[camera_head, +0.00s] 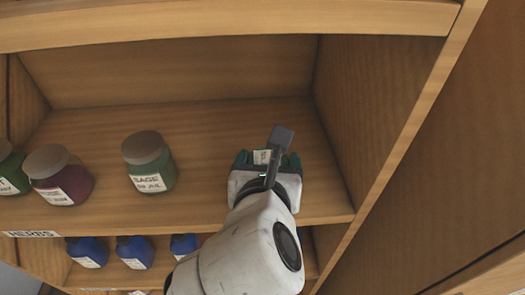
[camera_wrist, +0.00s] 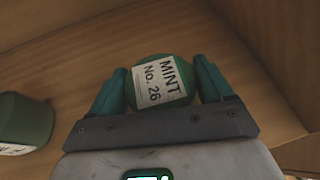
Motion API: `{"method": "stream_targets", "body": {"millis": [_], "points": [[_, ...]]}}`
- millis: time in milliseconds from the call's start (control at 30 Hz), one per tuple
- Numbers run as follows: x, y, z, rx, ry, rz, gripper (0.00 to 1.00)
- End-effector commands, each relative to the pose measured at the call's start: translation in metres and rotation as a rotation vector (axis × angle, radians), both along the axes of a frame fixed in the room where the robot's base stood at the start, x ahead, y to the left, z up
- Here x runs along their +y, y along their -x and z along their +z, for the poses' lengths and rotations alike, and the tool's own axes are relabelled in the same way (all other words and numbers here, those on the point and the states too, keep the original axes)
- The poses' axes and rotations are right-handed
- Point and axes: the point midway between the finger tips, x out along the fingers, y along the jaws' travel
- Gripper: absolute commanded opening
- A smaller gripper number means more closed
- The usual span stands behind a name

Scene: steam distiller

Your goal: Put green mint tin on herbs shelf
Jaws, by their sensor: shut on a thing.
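The green mint tin (camera_wrist: 183,88) shows in the wrist view, with a white label reading "MINT No. 26". My gripper (camera_wrist: 162,85) is shut on it, one teal finger on each side. In the head view my gripper (camera_head: 266,160) is inside the shelf compartment at the right, near the side wall, and hides most of the tin. The herbs shelf (camera_head: 105,210) has a "HERBS" label (camera_head: 33,233) on its front edge at the left. I cannot tell whether the tin touches the shelf board.
A green sage jar (camera_head: 150,165) stands left of my gripper. A dark red jar (camera_head: 60,178) and another green jar (camera_head: 10,170) stand further left. Blue bottles (camera_head: 135,252) stand on the shelf below. Shelf board is free between the sage jar and my gripper.

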Motion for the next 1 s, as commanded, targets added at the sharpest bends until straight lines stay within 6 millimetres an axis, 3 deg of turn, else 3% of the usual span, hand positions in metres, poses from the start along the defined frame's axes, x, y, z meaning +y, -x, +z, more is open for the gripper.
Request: {"method": "stream_targets", "body": {"millis": [467,500,700,1000], "points": [[-0.0024,0.0062,-0.0077,-0.001,0.0,0.0,0.39],[-0.0024,0.0061,-0.0081,0.0,0.0,0.0,0.82],[-0.0023,0.0061,-0.0078,0.0,0.0,0.0,1.0],[-0.0018,0.0073,-0.0049,-0.001,-0.001,0.001,1.0]]}}
